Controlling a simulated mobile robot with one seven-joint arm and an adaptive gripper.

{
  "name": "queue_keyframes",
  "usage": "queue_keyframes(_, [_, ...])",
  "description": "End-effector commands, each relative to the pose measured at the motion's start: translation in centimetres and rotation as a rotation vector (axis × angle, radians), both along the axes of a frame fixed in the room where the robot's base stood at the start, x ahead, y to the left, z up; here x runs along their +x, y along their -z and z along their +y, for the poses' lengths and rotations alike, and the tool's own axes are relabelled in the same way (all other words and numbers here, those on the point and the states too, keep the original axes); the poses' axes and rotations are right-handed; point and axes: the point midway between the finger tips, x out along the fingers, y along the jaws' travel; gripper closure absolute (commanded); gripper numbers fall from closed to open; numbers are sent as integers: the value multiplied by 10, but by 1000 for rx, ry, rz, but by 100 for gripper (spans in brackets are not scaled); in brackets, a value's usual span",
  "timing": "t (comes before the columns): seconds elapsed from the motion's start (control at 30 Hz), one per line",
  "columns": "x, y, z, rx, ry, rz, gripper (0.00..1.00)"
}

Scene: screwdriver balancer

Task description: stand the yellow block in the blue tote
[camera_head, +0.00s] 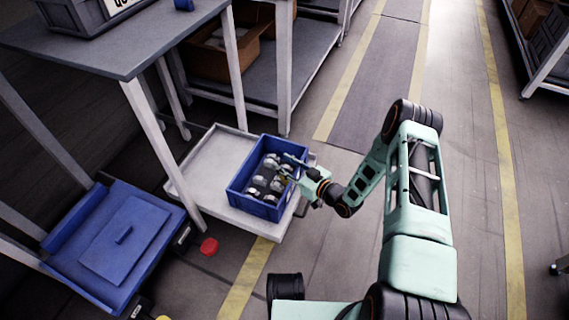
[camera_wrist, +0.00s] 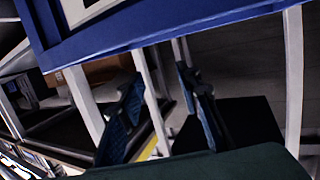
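The blue tote (camera_head: 252,205) sits on a low pale grey cart platform in the head view. It holds several silver and dark parts. My gripper (camera_head: 292,166) is over the tote's right side, near its far right corner. In the wrist view my gripper's two fingers (camera_wrist: 160,88) stand apart, with nothing visible held between them. I cannot make out the yellow block with certainty in either view. A small yellowish spot shows by the gripper at the tote, too small to identify. My gripper hides part of the tote.
The cart platform (camera_head: 205,165) has bare room left of the tote. A grey table (camera_head: 120,45) stands at upper left. A blue lidded bin (camera_head: 150,225) is at lower left, near a red round object (camera_head: 209,246) on the floor. Shelf posts stand behind the cart.

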Motion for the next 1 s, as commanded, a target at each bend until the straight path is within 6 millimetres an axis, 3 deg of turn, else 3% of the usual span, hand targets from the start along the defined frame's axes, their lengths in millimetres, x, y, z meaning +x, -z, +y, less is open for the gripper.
queue_keyframes(0.37, [1, -12, 0, -1, 0, -2, 69])
queue_keyframes(0.73, [-53, -31, -59, -1, 5, 4, 69])
queue_keyframes(1.0, [-77, -36, -83, 1, 1, 1, 69])
